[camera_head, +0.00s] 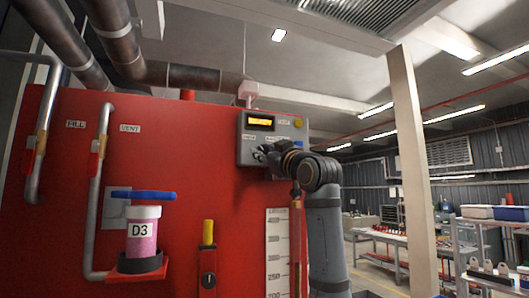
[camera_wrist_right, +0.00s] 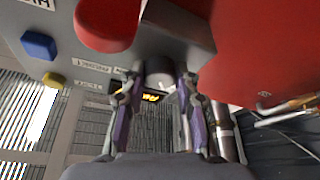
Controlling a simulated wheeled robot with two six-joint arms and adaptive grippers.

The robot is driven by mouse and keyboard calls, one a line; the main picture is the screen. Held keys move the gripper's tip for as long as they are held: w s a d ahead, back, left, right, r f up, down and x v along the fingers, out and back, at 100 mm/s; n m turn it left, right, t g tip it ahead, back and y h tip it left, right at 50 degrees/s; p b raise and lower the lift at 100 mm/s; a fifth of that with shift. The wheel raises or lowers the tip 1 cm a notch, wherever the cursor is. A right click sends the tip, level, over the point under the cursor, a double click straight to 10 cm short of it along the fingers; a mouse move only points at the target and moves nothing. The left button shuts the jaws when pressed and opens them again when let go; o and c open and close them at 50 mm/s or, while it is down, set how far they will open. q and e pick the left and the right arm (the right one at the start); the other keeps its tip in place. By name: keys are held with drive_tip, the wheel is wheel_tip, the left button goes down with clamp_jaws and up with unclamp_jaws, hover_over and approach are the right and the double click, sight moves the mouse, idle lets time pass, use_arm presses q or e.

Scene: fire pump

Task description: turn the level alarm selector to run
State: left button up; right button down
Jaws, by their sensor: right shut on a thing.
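The grey alarm box (camera_head: 273,132) is mounted on the red tank wall, with a lit amber display (camera_head: 261,121). My right gripper (camera_head: 263,153) is at the lower front of this box, and my wrist hides part of it. In the right wrist view my right gripper (camera_wrist_right: 158,82) has one finger on each side of a grey round selector knob (camera_wrist_right: 160,70) and is shut on it. The knob's pointer and its position marks cannot be made out. The amber display (camera_wrist_right: 151,97) shows between the fingers. My left gripper is not in view.
A red button (camera_wrist_right: 106,24), a blue button (camera_wrist_right: 39,44) and a yellow button (camera_wrist_right: 53,79) stand out near the gripper. Left on the tank are pipes and a pink D3 cylinder (camera_head: 142,232) with a blue handle. A pale post (camera_head: 408,150) stands right of my arm.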

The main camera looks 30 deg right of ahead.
use_arm(q)
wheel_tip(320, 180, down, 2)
drive_tip(key=shift+b, duration=0.95)
use_arm(e)
drive_tip(key=m+g+h, duration=0.1)
drive_tip(key=m+h, duration=0.2)
drive_tip(key=m, duration=0.4)
drive_tip(key=m+g+h, duration=0.2)
drive_tip(key=m+h, duration=0.1)
drive_tip(key=m, duration=0.4)
drive_tip(key=m+g+h, duration=0.1)
drive_tip(key=m+h, duration=0.2)
drive_tip(key=m, duration=0.5)
drive_tip(key=shift+w+a+g, duration=0.1)
drive_tip(key=shift+a+g, duration=0.15)
drive_tip(key=shift+g, duration=0.05)
